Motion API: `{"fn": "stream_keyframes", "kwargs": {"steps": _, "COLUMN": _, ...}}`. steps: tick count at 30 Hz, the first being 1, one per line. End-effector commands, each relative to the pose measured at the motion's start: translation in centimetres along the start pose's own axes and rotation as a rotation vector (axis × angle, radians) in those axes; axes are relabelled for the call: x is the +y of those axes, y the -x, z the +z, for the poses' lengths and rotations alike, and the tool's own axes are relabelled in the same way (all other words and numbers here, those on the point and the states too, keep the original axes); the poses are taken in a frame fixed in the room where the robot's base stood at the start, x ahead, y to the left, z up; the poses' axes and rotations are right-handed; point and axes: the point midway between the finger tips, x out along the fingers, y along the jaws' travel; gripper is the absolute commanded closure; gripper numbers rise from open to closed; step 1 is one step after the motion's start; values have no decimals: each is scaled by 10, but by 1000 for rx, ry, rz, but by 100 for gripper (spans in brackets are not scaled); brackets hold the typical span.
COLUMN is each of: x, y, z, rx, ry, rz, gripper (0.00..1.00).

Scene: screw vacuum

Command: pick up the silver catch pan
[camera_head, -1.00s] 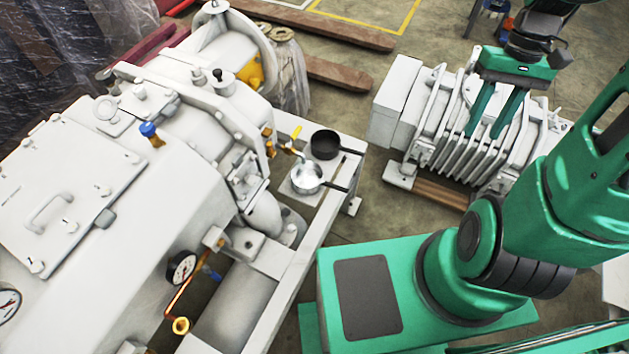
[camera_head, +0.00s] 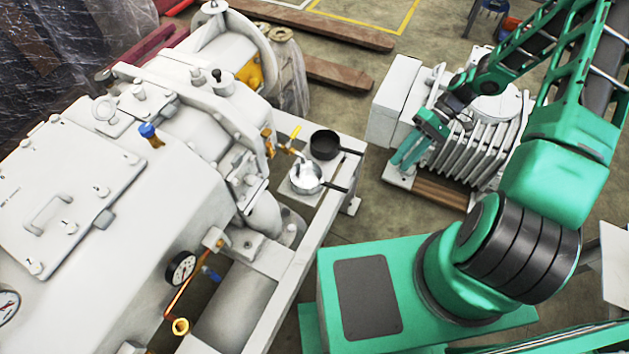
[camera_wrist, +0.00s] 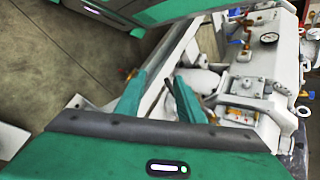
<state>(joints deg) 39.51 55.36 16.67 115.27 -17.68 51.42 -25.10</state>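The silver catch pan (camera_head: 306,177) sits on the white ledge beside the big machine in the head view. It is shallow and round, with a dark handle pointing right. A black pan (camera_head: 325,144) sits just behind it. My gripper (camera_head: 399,166) is to the right of both pans, apart from them, its fingers pointing down and left. In the wrist view my gripper (camera_wrist: 159,80) shows two green fingers spread apart with nothing between them. I cannot make out the silver pan for certain in the wrist view.
A thin dark rod (camera_head: 339,162) lies on the ledge. The big white machine (camera_head: 150,220) fills the left. A ribbed white pump (camera_head: 480,155) stands behind my gripper.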

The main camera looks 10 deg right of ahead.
Motion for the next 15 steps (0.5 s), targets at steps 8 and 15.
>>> {"fn": "stream_keyframes", "kwargs": {"steps": 8, "x": 9, "y": -66, "z": -43, "rx": 73, "ry": 125, "rz": -245, "gripper": 65}}
{"fn": "stream_keyframes", "kwargs": {"steps": 15, "x": 5, "y": -110, "z": -77, "rx": 180, "ry": 213, "rz": -433, "gripper": 65}}
